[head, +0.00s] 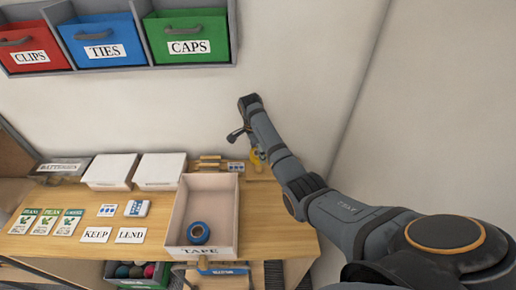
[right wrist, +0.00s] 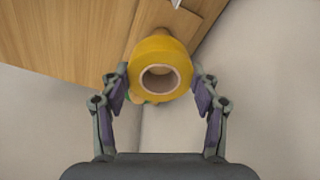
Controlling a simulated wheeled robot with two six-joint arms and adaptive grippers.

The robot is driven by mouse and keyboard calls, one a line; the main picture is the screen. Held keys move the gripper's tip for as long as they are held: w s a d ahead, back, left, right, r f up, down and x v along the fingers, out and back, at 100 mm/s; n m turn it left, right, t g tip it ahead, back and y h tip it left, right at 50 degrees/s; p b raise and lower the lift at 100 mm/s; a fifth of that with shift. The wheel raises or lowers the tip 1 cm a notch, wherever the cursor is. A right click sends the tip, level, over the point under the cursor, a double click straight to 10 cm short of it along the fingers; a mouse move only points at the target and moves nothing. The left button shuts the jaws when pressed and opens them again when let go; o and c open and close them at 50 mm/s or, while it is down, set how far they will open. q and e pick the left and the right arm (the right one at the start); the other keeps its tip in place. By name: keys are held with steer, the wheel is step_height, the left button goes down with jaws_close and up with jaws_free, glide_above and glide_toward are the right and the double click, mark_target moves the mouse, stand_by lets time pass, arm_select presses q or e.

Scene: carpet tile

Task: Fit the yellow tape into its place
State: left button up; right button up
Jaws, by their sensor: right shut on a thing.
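The yellow tape (right wrist: 160,46) is a thick roll with a pale core, held between the two fingers of my right gripper (right wrist: 159,78) in the right wrist view. In the head view the yellow tape (head: 257,160) shows only in part, below the bent wrist near the back right of the table. A pale open tray marked TAPE (head: 228,248) stands at the table's front. A blue tape roll (head: 198,233) lies in its front part; the rest of its floor looks bare. The yellow tape is outside the tray, behind it to the right. My left gripper is not in view.
White lidded boxes (head: 160,170) stand left of the tray's back. Small items (head: 210,162) lie behind the tray. Seed packets (head: 45,222) and KEEP and LEND cards (head: 131,235) lie at left. The table (head: 270,215) right of the tray is clear.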

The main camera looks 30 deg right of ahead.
steer(key=shift+s+r, duration=0.2)
steer(key=shift+s, duration=0.05)
steer(key=shift+w+f+p, duration=0.1)
steer(key=shift+w+p, duration=0.15)
steer(key=shift+p, duration=0.2)
steer(key=shift+w+d+f+b, duration=0.1)
steer(key=shift+f+b, duration=0.1)
steer(key=shift+f, duration=0.4)
steer(key=shift+w+d+f+b, duration=0.1)
steer(key=shift+f+b, duration=0.1)
steer(key=shift+f, duration=0.4)
steer(key=shift+s+a+f, duration=0.1)
steer(key=shift+a, duration=0.05)
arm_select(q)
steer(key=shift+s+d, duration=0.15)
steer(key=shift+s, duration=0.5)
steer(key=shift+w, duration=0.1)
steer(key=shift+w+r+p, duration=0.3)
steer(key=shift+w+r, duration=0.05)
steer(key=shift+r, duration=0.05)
arm_select(e)
steer(key=shift+f, duration=0.1)
